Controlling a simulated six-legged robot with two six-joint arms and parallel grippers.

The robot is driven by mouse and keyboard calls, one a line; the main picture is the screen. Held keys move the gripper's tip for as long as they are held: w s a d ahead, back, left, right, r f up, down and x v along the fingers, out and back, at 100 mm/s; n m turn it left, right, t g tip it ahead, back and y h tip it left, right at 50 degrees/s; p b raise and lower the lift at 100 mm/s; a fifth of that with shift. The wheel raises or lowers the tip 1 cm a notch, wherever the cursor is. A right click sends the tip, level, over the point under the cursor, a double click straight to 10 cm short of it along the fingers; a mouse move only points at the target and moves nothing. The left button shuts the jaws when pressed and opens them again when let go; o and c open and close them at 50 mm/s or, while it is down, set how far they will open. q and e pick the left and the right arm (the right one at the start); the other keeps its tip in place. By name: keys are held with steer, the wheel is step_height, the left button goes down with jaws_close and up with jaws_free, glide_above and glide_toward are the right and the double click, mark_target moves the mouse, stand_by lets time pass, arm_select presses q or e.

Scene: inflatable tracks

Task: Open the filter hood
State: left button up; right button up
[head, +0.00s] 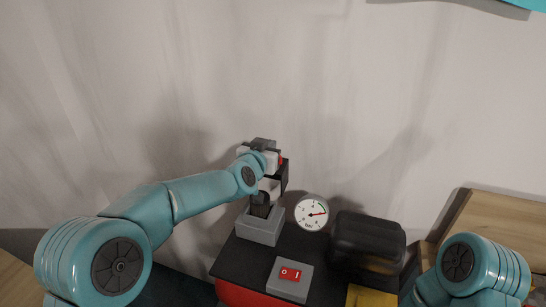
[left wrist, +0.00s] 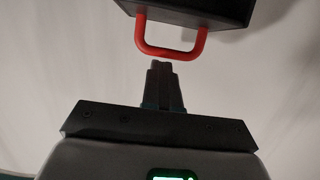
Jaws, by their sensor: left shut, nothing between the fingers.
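The filter hood appears as a dark box (left wrist: 190,10) with a red U-shaped handle (left wrist: 172,48) at the top of the left wrist view. My left gripper (left wrist: 162,64) is shut and empty, its fingertips just below the handle's bar in that picture; I cannot tell whether they touch. In the head view the left gripper (head: 266,156) is at the dark hood (head: 284,176) above a grey block, and my wrist hides much of it. Only a bit of red shows there. My right gripper is out of view.
A black-topped red machine (head: 245,258) carries the grey block (head: 259,228), a round gauge (head: 312,213), a red rocker switch (head: 290,274) and a black rounded housing (head: 368,238). A wooden surface (head: 490,222) lies at right. A pale wall stands behind.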

arm_select(q)
steer(key=o, duration=0.5)
steer(key=shift+d+f, duration=0.3)
steer(key=shift+d, duration=0.05)
steer(key=o, duration=0.5)
steer(key=shift+s+a, duration=0.1)
steer(key=shift+c, duration=0.2)
steer(key=o, duration=0.4)
steer(key=shift+s+a, duration=0.2)
steer(key=shift+a, duration=0.15)
steer(key=shift+o, duration=0.2)
steer(key=shift+a, duration=0.25)
steer(key=shift+w+d+f, duration=0.2)
steer(key=shift+d+f, duration=0.05)
steer(key=shift+s+r, duration=0.1)
steer(key=shift+s, duration=0.05)
steer(key=b+v, duration=0.2)
steer(key=v, duration=1.4)
steer(key=shift+a+b, duration=0.2)
steer(key=shift+b, duration=0.15)
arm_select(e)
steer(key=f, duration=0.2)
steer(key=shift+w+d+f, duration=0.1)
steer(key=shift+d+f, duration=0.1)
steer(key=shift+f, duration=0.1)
